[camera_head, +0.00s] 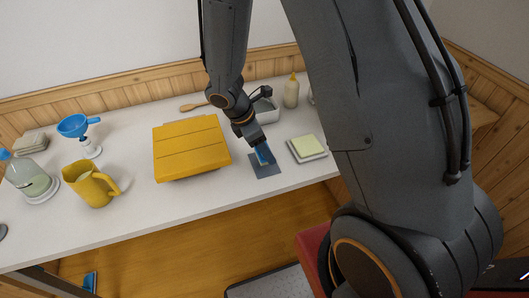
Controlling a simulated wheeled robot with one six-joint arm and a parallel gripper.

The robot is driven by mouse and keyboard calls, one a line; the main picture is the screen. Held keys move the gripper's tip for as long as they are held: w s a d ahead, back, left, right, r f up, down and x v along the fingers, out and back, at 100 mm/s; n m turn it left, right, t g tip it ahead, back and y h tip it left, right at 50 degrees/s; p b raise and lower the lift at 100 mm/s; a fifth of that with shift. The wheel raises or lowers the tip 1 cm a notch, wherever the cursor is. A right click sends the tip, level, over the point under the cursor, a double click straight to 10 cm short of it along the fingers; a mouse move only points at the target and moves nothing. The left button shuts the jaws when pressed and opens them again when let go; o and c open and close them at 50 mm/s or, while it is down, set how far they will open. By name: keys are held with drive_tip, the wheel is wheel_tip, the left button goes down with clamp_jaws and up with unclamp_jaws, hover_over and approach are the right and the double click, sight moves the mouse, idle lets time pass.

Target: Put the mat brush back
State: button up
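A small blue thing, which looks like the brush (264,156), shows right at the fingertips of my gripper (261,148). It is over or on a flat grey-blue mat (267,172) near the front edge of the white table. My gripper points down at the mat from above. The fingers are small and partly hidden, so I cannot tell whether they are closed on the blue thing or only around it, nor whether it touches the mat.
A yellow box (190,146) stands left of the mat, and a tray with a pale green pad (307,147) right of it. A grey bin (266,111) and cream bottle (291,91) stand behind. A yellow jug (90,186) and blue funnel (76,125) are left. A blue object (90,281) lies below the table.

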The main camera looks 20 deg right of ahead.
drive_tip(key=shift+f, duration=1.4)
drive_tip(key=shift+f, duration=0.1)
drive_tip(key=shift+f, duration=0.1)
drive_tip(key=o, duration=1)
drive_tip(key=shift+c, duration=0.2)
